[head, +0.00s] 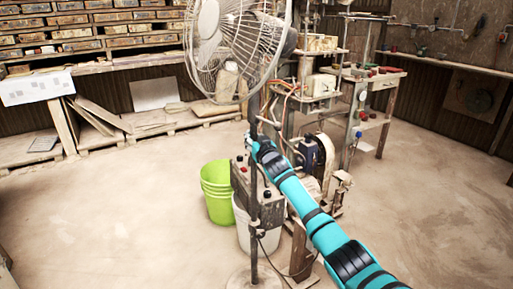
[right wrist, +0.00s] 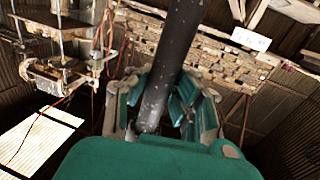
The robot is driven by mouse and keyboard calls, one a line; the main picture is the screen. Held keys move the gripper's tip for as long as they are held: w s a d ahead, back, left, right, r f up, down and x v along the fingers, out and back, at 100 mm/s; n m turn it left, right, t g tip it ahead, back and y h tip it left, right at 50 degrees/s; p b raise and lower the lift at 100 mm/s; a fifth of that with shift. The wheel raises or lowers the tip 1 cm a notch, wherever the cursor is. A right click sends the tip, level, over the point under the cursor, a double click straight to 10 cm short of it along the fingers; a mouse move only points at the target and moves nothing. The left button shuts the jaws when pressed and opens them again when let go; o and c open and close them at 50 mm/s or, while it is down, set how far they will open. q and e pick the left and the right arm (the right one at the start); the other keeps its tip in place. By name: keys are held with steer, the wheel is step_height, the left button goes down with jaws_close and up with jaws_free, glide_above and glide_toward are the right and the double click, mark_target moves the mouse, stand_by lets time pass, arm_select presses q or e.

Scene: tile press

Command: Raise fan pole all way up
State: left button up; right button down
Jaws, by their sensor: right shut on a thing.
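The standing fan (head: 238,40) has a white wire cage at the top of an upright pole (head: 253,205), with a round base on the floor. My right arm comes in from the lower right in the head view, and its gripper (head: 256,146) is at the pole below the fan head. In the right wrist view the dark upper pole (right wrist: 170,60) runs between the fingers of my right gripper (right wrist: 165,115), which are closed around it. A lighter collar or tube end shows between the fingers. My left gripper is in neither view.
A green bucket (head: 217,190) and a whitish bucket (head: 245,232) stand close to the pole. A press machine with a control box and wheel (head: 322,155) is just behind and right. Open floor (head: 110,225) lies to the left and right.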

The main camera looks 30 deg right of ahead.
steer(key=shift+r, duration=0.3)
steer(key=c, duration=1.6)
jaws_free()
steer(key=shift+o, duration=1.2)
steer(key=shift+s+r, duration=0.25)
steer(key=shift+o, duration=1.2)
steer(key=shift+w+f, duration=0.1)
steer(key=shift+f, duration=0.15)
steer(key=s, duration=0.4)
steer(key=s+a, duration=0.1)
steer(key=s, duration=0.7)
steer(key=shift+a, duration=0.2)
